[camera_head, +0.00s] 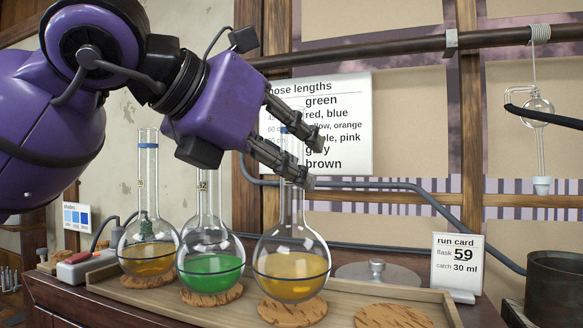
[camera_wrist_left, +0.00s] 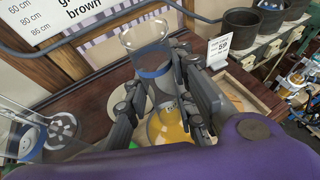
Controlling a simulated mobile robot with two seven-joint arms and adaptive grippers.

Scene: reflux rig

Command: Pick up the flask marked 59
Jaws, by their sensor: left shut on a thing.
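My left gripper (camera_head: 308,165) comes down from the upper left and is shut on the neck of the right-hand flask (camera_head: 291,272). This round glass flask holds amber liquid and sits at a cork ring; I cannot tell whether it is still touching it. In the left wrist view the fingers (camera_wrist_left: 168,95) close on either side of its neck, and the yellow liquid (camera_wrist_left: 172,128) shows below. Its number is not readable. A green flask (camera_head: 211,272) and another amber flask (camera_head: 149,260) stand to the left; their small neck marks are hard to read. The run card (camera_head: 458,262) reads flask 59, catch 30 ml.
An empty cork ring (camera_head: 392,316) lies to the right in the wooden tray (camera_head: 437,297). A metal plate with a knob (camera_head: 377,270) is behind. A dark pot (camera_head: 556,290) stands at the far right. Glassware (camera_head: 539,108) hangs at upper right.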

